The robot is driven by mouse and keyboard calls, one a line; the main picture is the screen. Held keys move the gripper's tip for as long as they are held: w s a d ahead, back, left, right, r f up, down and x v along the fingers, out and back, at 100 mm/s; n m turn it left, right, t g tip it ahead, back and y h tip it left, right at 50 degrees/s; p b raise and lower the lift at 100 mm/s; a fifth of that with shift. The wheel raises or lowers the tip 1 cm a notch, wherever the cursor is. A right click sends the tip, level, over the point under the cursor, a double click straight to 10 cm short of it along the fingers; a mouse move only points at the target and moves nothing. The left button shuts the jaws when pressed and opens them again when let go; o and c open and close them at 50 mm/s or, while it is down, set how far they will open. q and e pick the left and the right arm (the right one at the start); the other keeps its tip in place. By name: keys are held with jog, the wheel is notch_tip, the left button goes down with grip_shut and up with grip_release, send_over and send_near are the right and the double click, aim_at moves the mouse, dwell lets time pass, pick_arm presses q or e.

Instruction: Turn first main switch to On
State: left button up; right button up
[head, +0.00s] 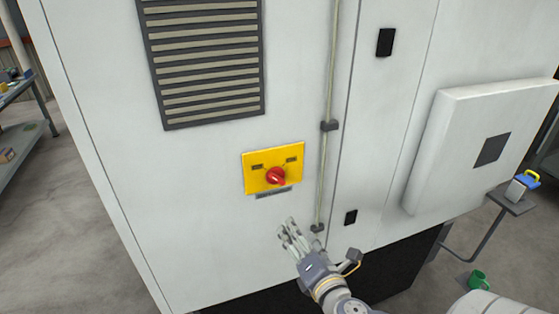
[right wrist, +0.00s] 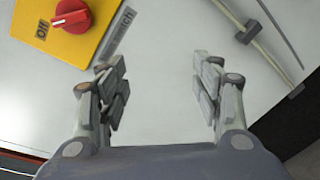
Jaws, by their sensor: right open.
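The main switch is a red rotary knob (head: 275,176) on a yellow plate (head: 254,182), set in the white cabinet front. The plate has two small dark labels above the knob. In the right wrist view, the knob (right wrist: 72,15) sits at the upper left, cut by the frame edge, beside a label reading "Off". My right gripper (head: 287,229) is below the plate, apart from the knob. Its fingers (right wrist: 160,72) are spread and empty. My left gripper is not in view.
A vertical conduit (head: 329,90) with clamps runs right of the plate. A vent grille (head: 205,60) is above.

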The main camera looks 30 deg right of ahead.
jog(key=n+t+p, duration=0.1)
jog(key=t, duration=0.1)
send_near(280, 180)
jog(key=s, duration=0.1)
jog(key=shift+n, duration=0.3)
jog(key=p+x, duration=0.4)
jog(key=x, duration=0.5)
jog(key=shift+w+r, duration=0.1)
jog(key=shift+w, duration=0.8)
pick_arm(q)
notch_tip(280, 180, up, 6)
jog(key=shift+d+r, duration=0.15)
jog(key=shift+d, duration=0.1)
pick_arm(e)
jog(key=c, duration=1.1)
